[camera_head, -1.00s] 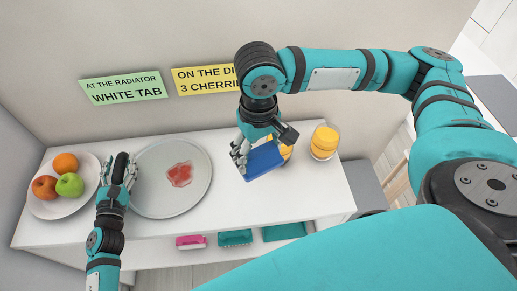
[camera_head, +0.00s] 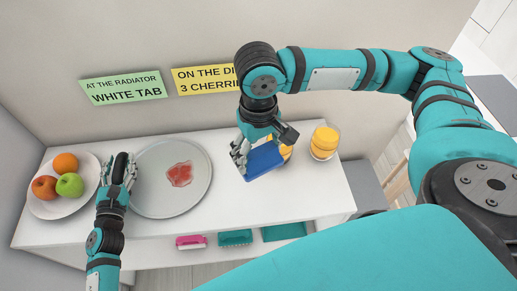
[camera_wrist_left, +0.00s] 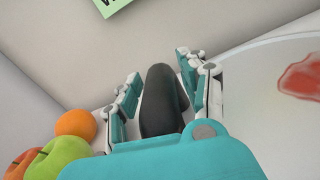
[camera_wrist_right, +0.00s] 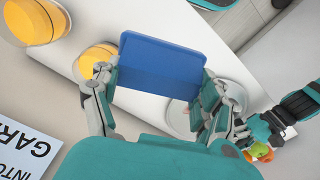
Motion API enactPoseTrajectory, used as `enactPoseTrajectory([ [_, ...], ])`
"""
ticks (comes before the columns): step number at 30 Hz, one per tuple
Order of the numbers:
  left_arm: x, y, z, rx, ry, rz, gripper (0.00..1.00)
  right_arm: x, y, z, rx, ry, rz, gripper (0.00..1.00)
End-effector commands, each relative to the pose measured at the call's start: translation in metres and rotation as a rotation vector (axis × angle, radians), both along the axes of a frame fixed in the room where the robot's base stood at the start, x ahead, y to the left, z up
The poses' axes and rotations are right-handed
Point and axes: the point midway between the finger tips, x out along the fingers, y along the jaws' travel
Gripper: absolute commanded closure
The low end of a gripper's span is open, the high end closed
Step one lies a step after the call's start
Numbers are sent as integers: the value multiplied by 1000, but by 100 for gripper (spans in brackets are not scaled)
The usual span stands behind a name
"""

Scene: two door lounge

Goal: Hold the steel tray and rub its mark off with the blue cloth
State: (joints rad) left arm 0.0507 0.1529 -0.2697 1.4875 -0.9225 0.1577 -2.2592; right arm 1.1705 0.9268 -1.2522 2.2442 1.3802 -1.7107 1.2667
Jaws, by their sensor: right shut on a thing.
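The round steel tray (camera_head: 150,195) lies on the white shelf top, with a red mark (camera_head: 180,174) on its upper middle. The mark also shows in the left wrist view (camera_wrist_left: 302,78). My left gripper (camera_head: 119,168) is at the tray's left edge. Its fingers stand apart on either side of a dark upright piece (camera_wrist_left: 160,100); contact is not clear. My right gripper (camera_head: 255,146) is shut on the blue cloth (camera_head: 264,161), a flat blue piece, right of the tray. The cloth also shows in the right wrist view (camera_wrist_right: 160,63) between the fingers.
A white plate (camera_head: 60,208) with an orange and two apples stands left of my left gripper. A glass of yellow-orange content (camera_head: 324,142) stands right of the cloth, another partly hidden behind it. Pink (camera_head: 191,242) and teal items lie on the lower shelf. The shelf top between tray and cloth is clear.

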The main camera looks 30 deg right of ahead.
Motion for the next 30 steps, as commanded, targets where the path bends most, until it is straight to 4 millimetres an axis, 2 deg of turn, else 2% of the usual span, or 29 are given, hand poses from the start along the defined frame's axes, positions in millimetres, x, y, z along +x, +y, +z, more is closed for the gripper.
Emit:
enactPoseTrajectory([
  [1, 0, 0, 0, 0, 0, 0, 66, 0, 0, 0, 0, 0, 0, 50],
  [9, 0, 0, 0, 0, 0, 0, 100, 0, 0, 0, 0, 0, 0, 50],
  [30, 0, 0, -3, 4, 1, 0, 100, 0, 0, -2, 0, 0, 0, 50],
])
